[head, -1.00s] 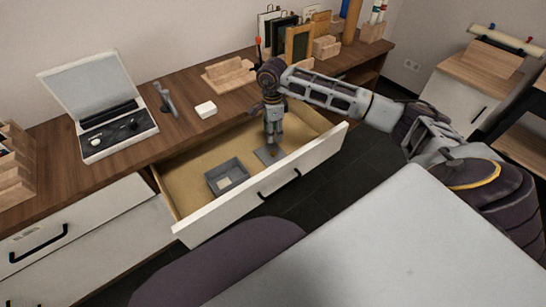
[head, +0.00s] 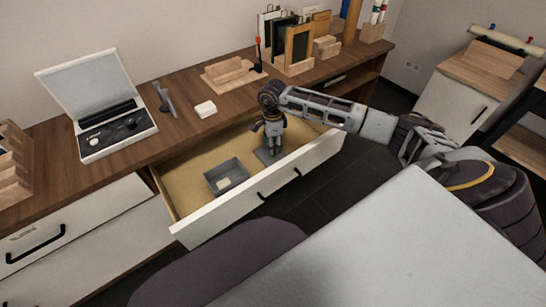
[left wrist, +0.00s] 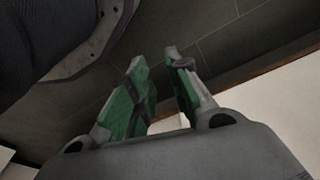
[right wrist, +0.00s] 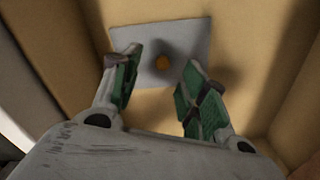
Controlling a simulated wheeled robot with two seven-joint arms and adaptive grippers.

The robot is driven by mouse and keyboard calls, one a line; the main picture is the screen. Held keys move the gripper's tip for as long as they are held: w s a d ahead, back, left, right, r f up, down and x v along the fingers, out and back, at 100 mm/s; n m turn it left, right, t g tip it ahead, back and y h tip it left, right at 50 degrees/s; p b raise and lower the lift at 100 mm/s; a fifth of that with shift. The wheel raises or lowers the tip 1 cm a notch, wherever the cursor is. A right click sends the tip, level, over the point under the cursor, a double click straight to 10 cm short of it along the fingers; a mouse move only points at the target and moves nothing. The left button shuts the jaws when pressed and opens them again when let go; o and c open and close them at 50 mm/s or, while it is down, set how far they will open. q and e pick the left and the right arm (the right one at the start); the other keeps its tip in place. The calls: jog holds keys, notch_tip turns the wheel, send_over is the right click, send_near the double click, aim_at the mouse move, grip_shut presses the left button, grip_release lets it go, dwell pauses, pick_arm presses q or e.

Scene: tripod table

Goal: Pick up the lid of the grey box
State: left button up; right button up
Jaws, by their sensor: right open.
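The lid (head: 264,157) is a flat grey square lying on the floor of the open drawer. In the right wrist view the lid (right wrist: 185,38) shows a small orange-brown knob (right wrist: 161,62) at its middle. My right gripper (head: 270,147) points down over the lid. In the right wrist view its open fingers (right wrist: 162,64) appear on either side of the knob; contact cannot be told. The grey box (head: 240,178) stands uncovered in the drawer, left of the lid, with a small pale item inside. My left gripper (left wrist: 158,62) is open and empty, away from the drawer.
The drawer's white front (head: 215,218) and its side walls surround the box and lid. Drawer floor is free around the box.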

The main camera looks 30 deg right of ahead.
jog(key=shift+f, duration=0.45)
jog(key=f, duration=0.1)
jog(key=f+b, duration=0.1)
jog(key=f, duration=0.1)
jog(key=shift+w+d+f, duration=0.2)
jog(key=shift+f, duration=0.4)
pick_arm(q)
jog(key=r, duration=0.3)
jog(key=shift+w+d+r, duration=0.2)
jog(key=shift+w+d, duration=0.15)
jog(key=shift+d, duration=0.05)
jog(key=shift+s+f, duration=0.1)
jog(key=shift+f, duration=0.05)
jog(key=shift+a, duration=0.1)
pick_arm(e)
grip_shut()
